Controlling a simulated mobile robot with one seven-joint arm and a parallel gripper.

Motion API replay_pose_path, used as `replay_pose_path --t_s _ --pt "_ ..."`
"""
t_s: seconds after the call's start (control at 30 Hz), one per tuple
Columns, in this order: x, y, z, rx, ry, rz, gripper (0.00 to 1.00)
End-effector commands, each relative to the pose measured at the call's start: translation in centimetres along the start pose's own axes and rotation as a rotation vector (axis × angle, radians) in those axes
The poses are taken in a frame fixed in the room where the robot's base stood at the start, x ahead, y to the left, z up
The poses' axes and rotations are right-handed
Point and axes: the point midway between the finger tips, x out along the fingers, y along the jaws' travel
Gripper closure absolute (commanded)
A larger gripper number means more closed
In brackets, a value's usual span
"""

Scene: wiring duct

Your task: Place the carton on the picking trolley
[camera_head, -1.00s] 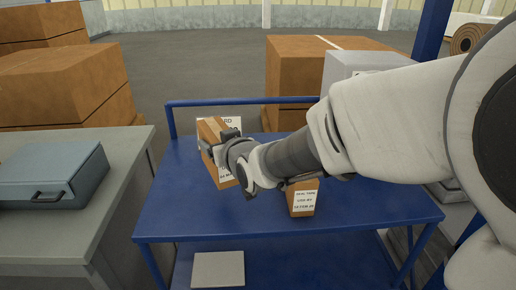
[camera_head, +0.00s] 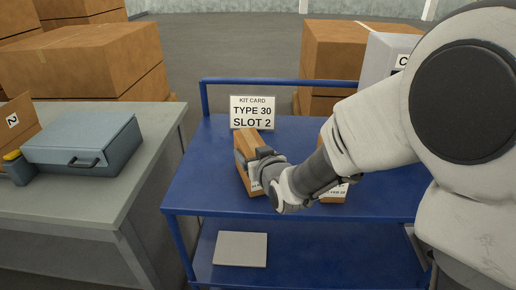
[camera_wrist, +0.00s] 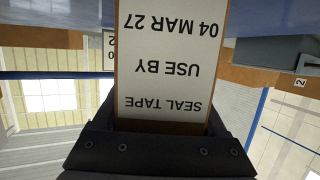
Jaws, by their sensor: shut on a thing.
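The carton (camera_head: 247,141) is a small brown box with a white label reading SEAL TAPE, USE BY 04 MAR 27, upside down in the wrist view (camera_wrist: 170,65). My gripper (camera_head: 257,162) is shut on it, with dark jaws around it. The carton is slightly tilted in the head view, over the left half of the blue picking trolley's top (camera_head: 205,165). I cannot tell whether its base touches the top. A kit card (camera_head: 252,112) reading TYPE 30 SLOT 2 stands behind it.
A second small labelled carton (camera_head: 335,194) stands on the trolley to the right, partly hidden by my arm. The trolley has a back rail (camera_head: 285,83) and a lower shelf with a pale flat item (camera_head: 240,249). A grey bench (camera_head: 95,197) with a blue-grey case (camera_head: 82,145) is at left.

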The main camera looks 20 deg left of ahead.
Motion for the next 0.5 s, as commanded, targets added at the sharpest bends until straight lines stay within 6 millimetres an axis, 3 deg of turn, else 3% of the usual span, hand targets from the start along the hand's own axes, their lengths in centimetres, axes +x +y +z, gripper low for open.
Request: replay_pose_path --t_s 0.23,0.27,0.37,0.5 --pt "0.11 -0.01 0.24 0.000 0.003 0.000 0.95" --pt "0.06 -0.02 0.15 0.000 0.001 0.000 0.20" --pt "0.05 -0.02 0.12 0.000 0.000 0.000 0.02" --pt "0.04 -0.02 0.12 0.000 0.000 0.000 0.00"
